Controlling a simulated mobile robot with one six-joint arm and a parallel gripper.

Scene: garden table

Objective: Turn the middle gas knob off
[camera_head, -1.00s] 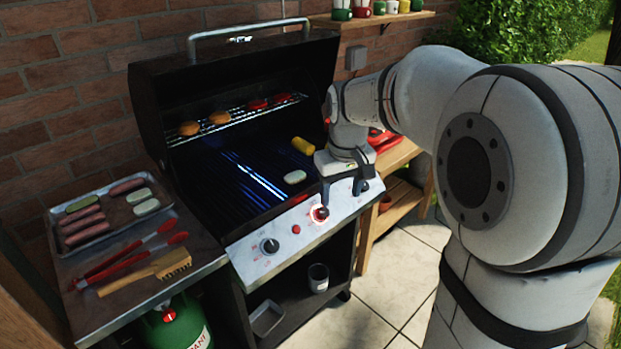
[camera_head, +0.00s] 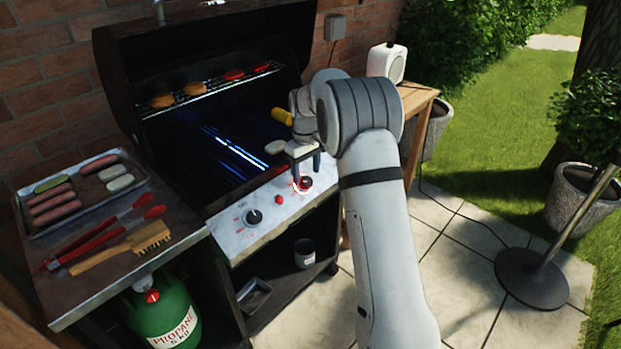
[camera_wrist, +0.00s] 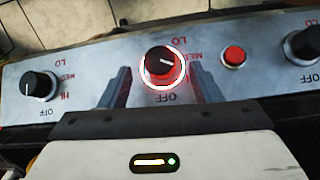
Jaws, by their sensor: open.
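The middle gas knob (camera_wrist: 162,63) is black inside a ring glowing red and white on the grill's steel front panel (camera_head: 236,228); the ring also shows in the head view (camera_head: 302,183). In the wrist view, the knob's white mark points right, towards the HI side, and OFF is printed below it. My gripper (camera_wrist: 160,87) is open, one finger on each side of the knob and slightly below it in the picture, with visible gaps. In the head view my gripper (camera_head: 306,168) is over the middle of the panel; finger depth is unclear.
Other black knobs sit on the panel at the wrist view's left (camera_wrist: 38,85) and right edge (camera_wrist: 305,45). A red button (camera_wrist: 233,56) lies between two knobs. Blue flames glow in the grill (camera_head: 240,155). A food tray (camera_head: 28,232) and tongs (camera_head: 105,230) lie left.

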